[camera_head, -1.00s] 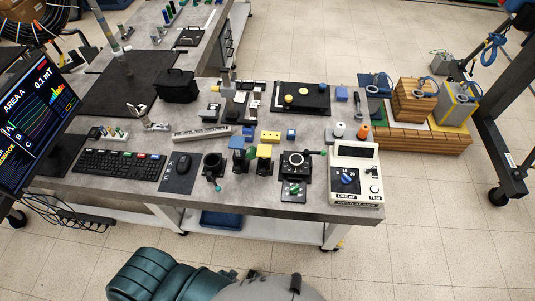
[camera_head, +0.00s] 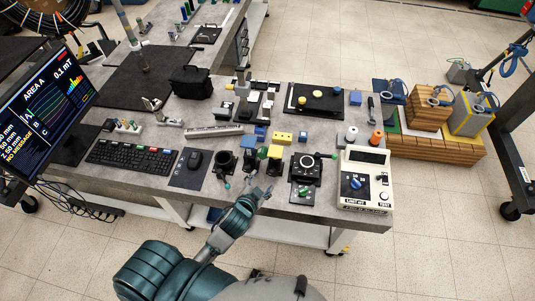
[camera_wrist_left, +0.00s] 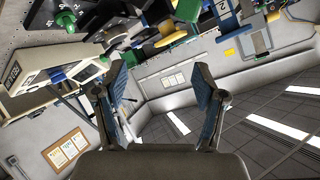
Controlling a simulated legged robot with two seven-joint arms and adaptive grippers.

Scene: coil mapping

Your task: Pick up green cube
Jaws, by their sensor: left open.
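My left gripper (camera_head: 261,184) is at the front edge of the grey table, with its fingers pointing toward the small fixtures there. In the left wrist view the left gripper (camera_wrist_left: 160,78) has its two blue-padded fingers wide apart with nothing between them. A small green block (camera_head: 276,151) shows at the yellow-topped fixture just beyond the gripper. A green block (camera_wrist_left: 188,10) also shows at the top edge of the wrist view, beyond the fingertips and partly cut off. I cannot tell for certain that both are the same cube. My right gripper is not in view.
A black round-dial fixture (camera_head: 306,168) and a white tester box (camera_head: 365,180) stand right of the gripper.

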